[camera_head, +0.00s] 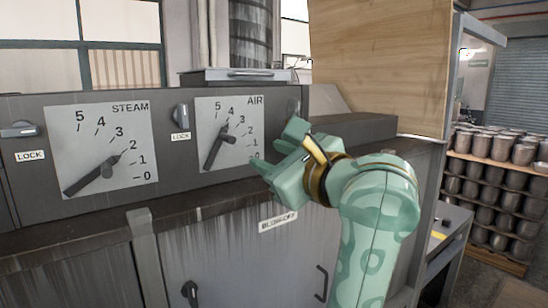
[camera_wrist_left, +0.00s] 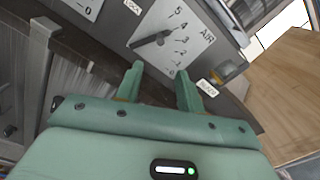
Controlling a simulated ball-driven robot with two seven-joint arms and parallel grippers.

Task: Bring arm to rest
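My left gripper (camera_head: 272,150) is green, with a gold and black band at the wrist. In the head view it reaches from the lower right toward the grey control panel (camera_head: 180,90). Its two fingers are spread apart, with nothing seen between them. They also show apart in the left wrist view (camera_wrist_left: 160,82), pointing at the panel near the AIR dial plate (camera_wrist_left: 172,38). In the head view the gripper is just right of that plate (camera_head: 212,118); I cannot tell whether it touches the panel. My right gripper is in neither view.
A STEAM dial plate (camera_head: 98,135) is on the left of the panel, beside a lock knob (camera_head: 19,130). Cabinet doors (camera_head: 230,265) are below. A wooden board (camera_head: 380,55) stands behind. Shelves of metal pots (camera_head: 495,190) are at the right.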

